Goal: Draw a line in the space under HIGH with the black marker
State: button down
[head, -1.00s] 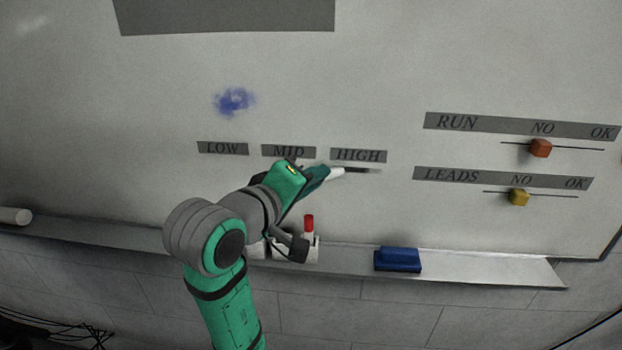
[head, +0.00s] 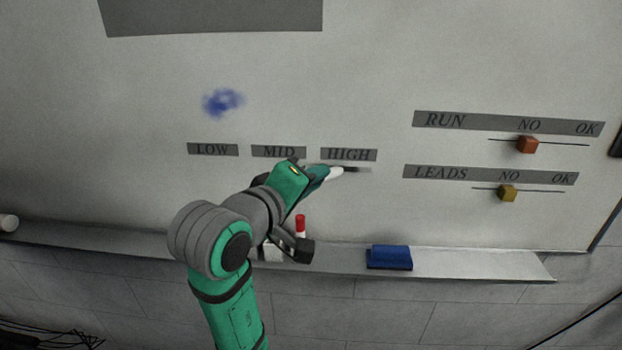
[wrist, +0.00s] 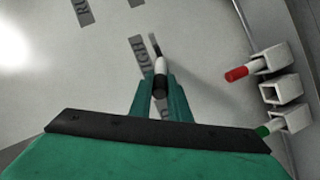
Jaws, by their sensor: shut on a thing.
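My gripper (wrist: 160,98) is shut on the black marker (wrist: 160,68), which has a white body and a black end; it also shows in the head view (head: 334,173). The marker points at the board just below the HIGH label (head: 349,155). A short dark streak (head: 357,170) lies under HIGH, extending right from the marker's front end, roughly parallel to the label. It also shows beyond the marker in the wrist view (wrist: 154,43). It looks like a drawn line. The marker's tip and any contact with the board cannot be made out.
The MID label (head: 278,152) and LOW label (head: 212,149) are to the left. Below, holders carry a red marker (wrist: 237,74) and a green one (wrist: 263,131); an empty holder (wrist: 281,91) sits between. A blue eraser (head: 389,257) lies on the tray (head: 470,265). A blue smudge (head: 223,102) is above LOW.

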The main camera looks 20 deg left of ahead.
jog(key=shift+w+d, duration=0.15)
jog(key=shift+d, duration=0.35)
jog(key=shift+d, duration=0.1)
jog(key=shift+w+d, duration=0.2)
jog(key=shift+d, duration=0.3)
jog(key=shift+d, duration=0.1)
jog(key=shift+w+d, duration=0.1)
jog(key=shift+d, duration=0.5)
jog(key=shift+w+d, duration=0.25)
jog(key=shift+d, duration=0.4)
jog(key=shift+d, duration=0.1)
